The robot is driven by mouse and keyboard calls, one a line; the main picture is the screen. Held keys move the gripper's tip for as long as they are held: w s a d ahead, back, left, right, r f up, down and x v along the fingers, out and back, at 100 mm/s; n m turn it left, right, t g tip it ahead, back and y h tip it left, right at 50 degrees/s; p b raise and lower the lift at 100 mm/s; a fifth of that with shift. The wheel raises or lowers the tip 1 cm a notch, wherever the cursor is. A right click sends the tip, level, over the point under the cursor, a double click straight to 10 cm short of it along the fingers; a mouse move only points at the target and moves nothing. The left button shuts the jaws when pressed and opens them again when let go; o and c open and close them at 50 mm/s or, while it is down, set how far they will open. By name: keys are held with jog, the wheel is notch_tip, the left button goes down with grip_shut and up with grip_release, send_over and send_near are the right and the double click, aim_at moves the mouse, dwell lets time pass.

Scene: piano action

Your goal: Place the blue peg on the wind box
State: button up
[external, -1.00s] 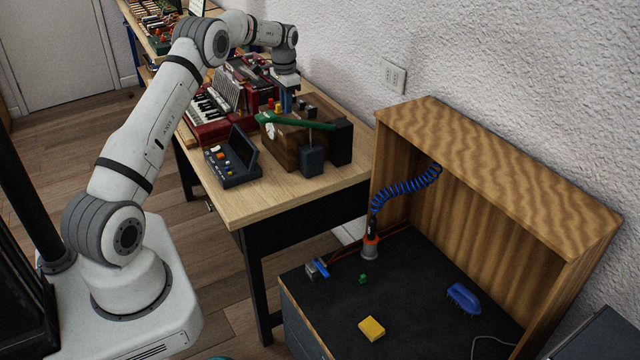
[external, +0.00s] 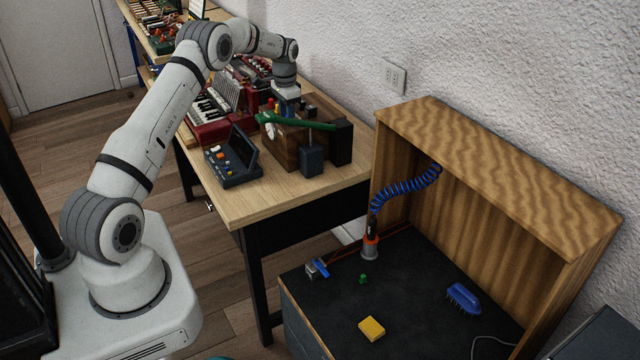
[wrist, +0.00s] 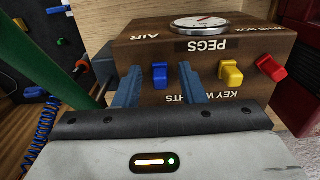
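The wind box is a brown wooden box (wrist: 135,48) with a round gauge (wrist: 199,22) and upside-down "PEGS", "AIR" and "KEY WEIGHTS" lettering in the wrist view. The blue peg (wrist: 159,76) stands at the box, left of a yellow peg (wrist: 231,73) and a red peg (wrist: 271,68). My gripper (wrist: 161,67) is open, with one blue-grey finger to each side of the blue peg and visible gaps between. In the external view my gripper (external: 287,96) points down over the box (external: 283,150); the blue peg is not clearly visible there.
A green bar (external: 295,122) crosses the front of the box, with dark blocks (external: 312,158) beside it. A red accordion (external: 208,125) and a dark control case (external: 234,166) stand to the left.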

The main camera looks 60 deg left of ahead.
notch_tip(320, 180, up, 12)
jog(key=b, duration=0.2)
jog(key=shift+r, duration=0.15)
jog(key=shift+d+r, duration=0.1)
jog(key=s+d+r+t, duration=0.1)
jog(key=s+d+r, duration=0.25)
jog(key=d, duration=0.55)
jog(key=s+d+r, duration=0.2)
jog(key=d+r, duration=0.3)
jog(key=d, duration=0.4)
jog(key=s+d+r+t, duration=0.1)
jog(key=s+d+r, duration=0.3)
jog(key=d, duration=0.5)
jog(key=s+d+f, duration=0.2)
jog(key=s+d, duration=0.6)
jog(key=s, duration=0.3)
jog(key=s+d+f+t, duration=0.1)
jog(key=s+d+f, duration=0.2)
jog(key=s+d, duration=0.4)
jog(key=s, duration=0.4)
jog(key=shift+s+d+f, duration=0.2)
jog(key=shift+s+d, duration=0.15)
jog(key=shift+s, duration=0.05)
